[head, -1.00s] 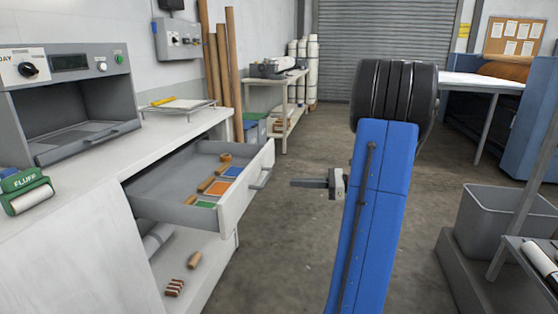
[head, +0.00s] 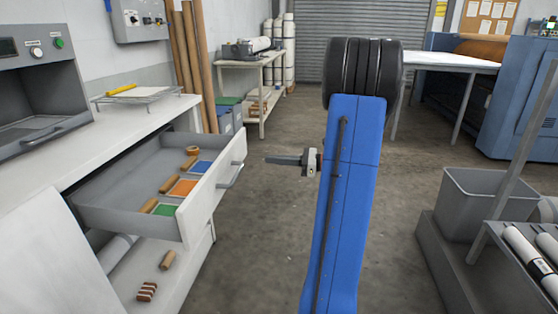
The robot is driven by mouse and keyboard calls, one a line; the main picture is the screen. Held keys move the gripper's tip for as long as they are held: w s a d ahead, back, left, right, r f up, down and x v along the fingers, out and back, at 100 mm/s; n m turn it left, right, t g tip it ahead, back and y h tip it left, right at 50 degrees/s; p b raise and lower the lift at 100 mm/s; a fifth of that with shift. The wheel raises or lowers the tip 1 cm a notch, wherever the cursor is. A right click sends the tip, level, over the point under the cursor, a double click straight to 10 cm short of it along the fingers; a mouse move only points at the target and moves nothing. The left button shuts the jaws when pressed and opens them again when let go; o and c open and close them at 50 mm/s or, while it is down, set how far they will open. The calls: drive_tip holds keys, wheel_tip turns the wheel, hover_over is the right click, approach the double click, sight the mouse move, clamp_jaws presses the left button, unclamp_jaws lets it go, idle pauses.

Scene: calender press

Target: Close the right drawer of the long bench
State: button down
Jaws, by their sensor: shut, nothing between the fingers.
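The right drawer (head: 215,205) of the long bench (head: 65,165) stands pulled out toward the aisle. Its white front carries a grey bar handle (head: 232,174). Inside lie several wooden pieces and blue, orange and green squares. My gripper (head: 272,160) is to the right of the drawer front, apart from the handle, with its fingers pointing left toward it. The fingers are together and hold nothing. My blue arm hides part of the floor behind it.
A shelf under the drawer holds a wooden piece (head: 167,260) and a small brown stack (head: 147,291). A grey bin (head: 468,205) and a rack with rolls (head: 530,250) stand at the right. The floor between bench and bin is open.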

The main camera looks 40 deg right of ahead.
sight(174, 160)
drive_tip(key=x, duration=1)
drive_tip(key=shift+a, duration=0.15)
drive_tip(key=x, duration=2.7)
drive_tip(key=shift+w+a, duration=0.25)
drive_tip(key=shift+w, duration=0.05)
drive_tip(key=shift+w+a+r, duration=0.1)
drive_tip(key=shift+w+a, duration=0.25)
drive_tip(key=shift+w, duration=0.1)
drive_tip(key=shift+r, duration=0.1)
drive_tip(key=shift+w+r, duration=0.1)
drive_tip(key=v, duration=1.7)
drive_tip(key=shift+s+d+f, duration=0.2)
drive_tip(key=shift+s+f, duration=0.05)
drive_tip(key=shift+s, duration=0.05)
